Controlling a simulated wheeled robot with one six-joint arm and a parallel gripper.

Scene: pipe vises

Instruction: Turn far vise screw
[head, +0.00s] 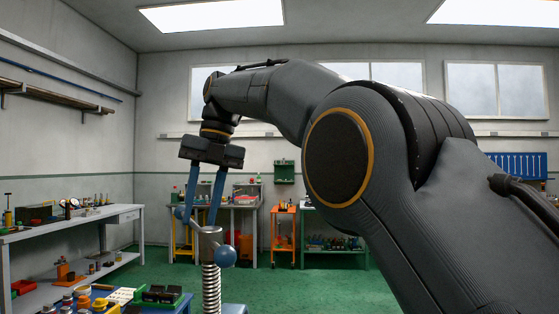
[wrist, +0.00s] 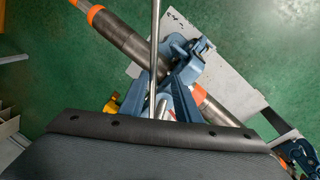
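The vise screw (head: 210,285) stands upright below my gripper in the head view, with a threaded shaft and a grey head. Its crossbar handle has blue ball ends; the nearer ball (head: 226,256) is clear, and the other is partly behind a finger. My gripper (head: 200,222) points down with its two blue fingers apart, their tips at the handle beside the screw head. In the wrist view, the fingers (wrist: 172,88) reach down over the blue vise (wrist: 188,62), and a thin metal bar (wrist: 155,38) runs to the left finger. Contact with the handle cannot be told.
A grey pipe (wrist: 130,42) with orange bands lies through the vise on a light bench plate (wrist: 238,92). A blue tray (head: 172,304) of parts is low in the head view. A side bench (head: 70,228) stands left. Green floor (head: 255,285) shows between.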

